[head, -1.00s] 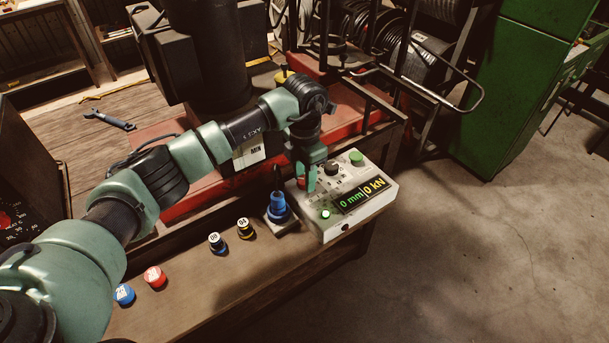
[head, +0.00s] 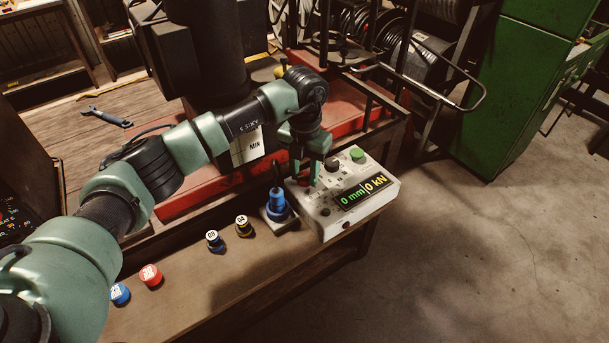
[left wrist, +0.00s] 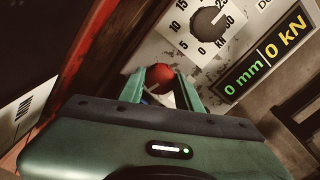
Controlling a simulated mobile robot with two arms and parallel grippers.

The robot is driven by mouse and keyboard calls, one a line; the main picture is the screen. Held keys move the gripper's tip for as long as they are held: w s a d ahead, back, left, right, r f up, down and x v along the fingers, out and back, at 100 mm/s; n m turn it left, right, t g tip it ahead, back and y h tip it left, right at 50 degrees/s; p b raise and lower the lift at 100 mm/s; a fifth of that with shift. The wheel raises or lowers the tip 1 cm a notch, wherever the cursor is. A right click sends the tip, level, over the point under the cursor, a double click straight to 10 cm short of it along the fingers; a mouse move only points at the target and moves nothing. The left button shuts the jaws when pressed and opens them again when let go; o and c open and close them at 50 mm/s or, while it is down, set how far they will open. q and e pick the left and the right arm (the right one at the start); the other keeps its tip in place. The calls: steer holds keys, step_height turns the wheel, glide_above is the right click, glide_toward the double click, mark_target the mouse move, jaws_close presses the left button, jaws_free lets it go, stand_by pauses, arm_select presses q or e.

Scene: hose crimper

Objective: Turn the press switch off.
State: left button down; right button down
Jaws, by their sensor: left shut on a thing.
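The white control box (head: 372,168) stands at the right end of the bench. It carries a lit display (head: 363,192) reading 0 mm and 0 kN, a black dial (head: 332,164), a green button (head: 357,155) and a small dark round lamp or button (head: 325,212). My left gripper (head: 307,178) points down at the box's left part. In the left wrist view, its two fingers stand on either side of a red knob (left wrist: 161,76) and are shut on it. My right gripper is not in view.
A blue fitting (head: 278,206) stands on a small plate left of the box. Two small numbered dies (head: 244,227), a red cap (head: 151,275) and a blue cap (head: 120,293) are on the bench. The bench front is clear.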

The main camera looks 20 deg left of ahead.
mark_target(305, 175)
arm_select(q)
steer(key=n+b, duration=0.1)
steer(key=n, duration=0.5)
steer(key=shift+n+b, duration=0.3)
steer(key=shift+b, duration=0.05)
steer(key=n, duration=0.5)
steer(key=shift+b, duration=0.4)
steer(key=shift+n, duration=0.4)
steer(key=c, duration=1)
jaws_free()
steer(key=shift+o, duration=0.2)
steer(key=shift+r, duration=0.1)
step_height(305, 175, up, 8)
steer(key=shift+f+b, duration=0.15)
steer(key=shift+b, duration=0.8)
